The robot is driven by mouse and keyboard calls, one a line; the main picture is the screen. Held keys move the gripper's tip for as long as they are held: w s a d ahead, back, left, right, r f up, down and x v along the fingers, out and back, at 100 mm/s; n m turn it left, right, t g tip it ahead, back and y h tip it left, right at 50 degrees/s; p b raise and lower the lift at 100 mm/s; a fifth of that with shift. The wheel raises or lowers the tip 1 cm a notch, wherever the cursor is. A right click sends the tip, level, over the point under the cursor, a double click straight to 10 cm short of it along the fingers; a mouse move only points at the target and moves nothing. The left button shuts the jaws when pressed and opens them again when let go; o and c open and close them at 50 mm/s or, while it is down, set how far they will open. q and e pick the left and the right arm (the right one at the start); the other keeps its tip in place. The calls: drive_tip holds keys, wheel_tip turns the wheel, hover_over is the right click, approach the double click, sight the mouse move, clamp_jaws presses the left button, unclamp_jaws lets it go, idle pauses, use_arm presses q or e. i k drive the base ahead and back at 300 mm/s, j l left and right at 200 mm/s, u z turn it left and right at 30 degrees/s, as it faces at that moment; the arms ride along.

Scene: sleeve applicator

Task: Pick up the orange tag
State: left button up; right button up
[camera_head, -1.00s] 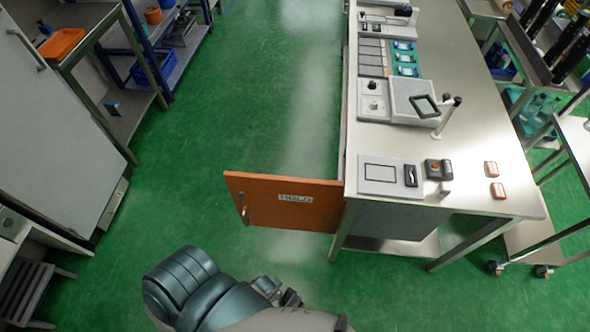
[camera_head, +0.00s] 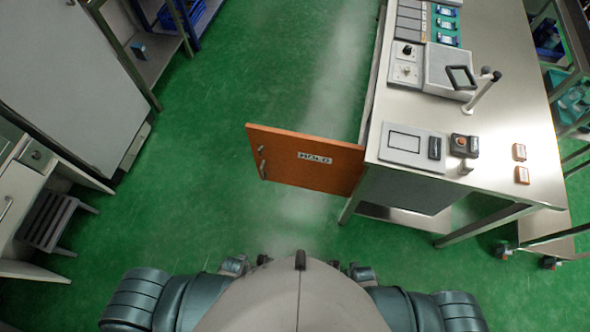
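Two small orange-topped pieces with pale edges lie on the table's right side, a far one (camera_head: 519,152) and a near one (camera_head: 522,175); either may be the orange tag. A larger orange panel (camera_head: 305,158) with a white label stands out from the table's near left corner. Dark mechanical parts that look like my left gripper (camera_head: 235,265) and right gripper (camera_head: 361,273) show at the bottom beside my body. They are mostly hidden, and I cannot tell whether they are open. Both are well away from the table's orange pieces.
The steel table (camera_head: 490,195) carries a grey pad (camera_head: 412,149), a button box (camera_head: 464,145) and a stand with a dark frame (camera_head: 461,77). A stool (camera_head: 55,220) stands at the left. The green floor (camera_head: 220,100) between is open.

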sight(520, 150)
drive_tip(key=l+z, duration=0.1)
drive_tip(key=z, duration=1.65)
